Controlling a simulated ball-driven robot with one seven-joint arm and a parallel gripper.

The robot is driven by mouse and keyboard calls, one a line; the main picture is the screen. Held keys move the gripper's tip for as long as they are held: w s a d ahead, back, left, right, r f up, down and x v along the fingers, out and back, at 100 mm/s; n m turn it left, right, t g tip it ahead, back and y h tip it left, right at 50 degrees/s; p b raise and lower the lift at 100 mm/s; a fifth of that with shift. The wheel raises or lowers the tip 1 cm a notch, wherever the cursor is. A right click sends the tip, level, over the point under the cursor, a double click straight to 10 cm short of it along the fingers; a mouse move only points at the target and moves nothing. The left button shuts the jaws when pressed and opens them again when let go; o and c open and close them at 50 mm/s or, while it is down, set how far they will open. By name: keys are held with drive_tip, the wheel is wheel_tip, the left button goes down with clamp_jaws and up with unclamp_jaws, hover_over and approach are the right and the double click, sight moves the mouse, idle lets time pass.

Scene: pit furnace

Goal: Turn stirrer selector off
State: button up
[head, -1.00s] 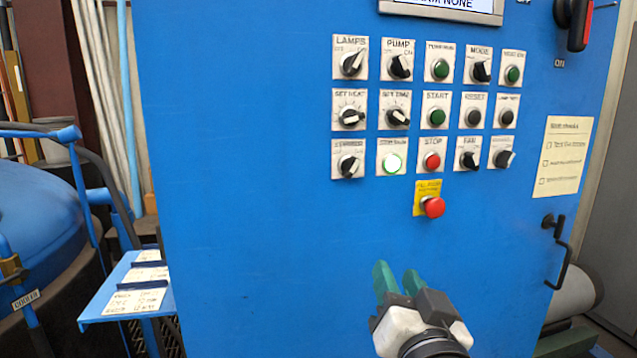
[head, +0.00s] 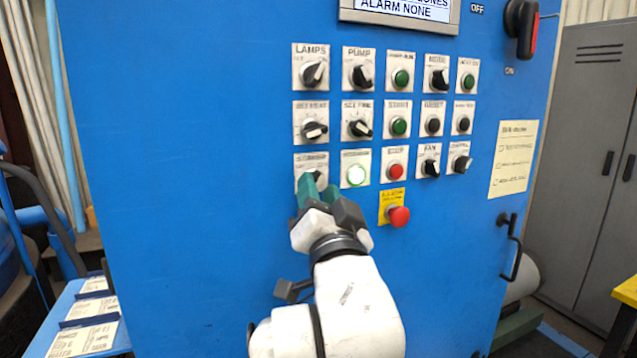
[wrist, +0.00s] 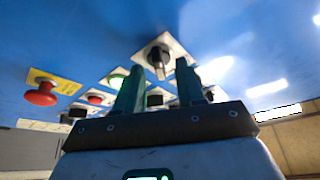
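The stirrer selector (head: 309,165) is the black rotary knob on a white plate at the lower left of the control grid on the blue panel. In the head view my gripper (head: 318,190) covers its lower part, and its small label is blurred. In the wrist view the selector's knob (wrist: 157,58) shows just beyond and between my two green fingertips (wrist: 160,72). The fingers are apart with a gap between them, and nothing is held. Whether a finger touches the knob cannot be told. The knob's pointer setting is hard to read.
A lit white-green button (head: 356,174) is right beside the selector. The red stop button (head: 396,171) and a red emergency mushroom button (head: 399,216) on a yellow plate are further right. The set-heat knob (head: 314,131) is just above. The panel's left part is bare.

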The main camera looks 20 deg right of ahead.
drive_tip(key=shift+w+d+r, duration=0.15)
drive_tip(key=shift+w, duration=0.3)
clamp_jaws()
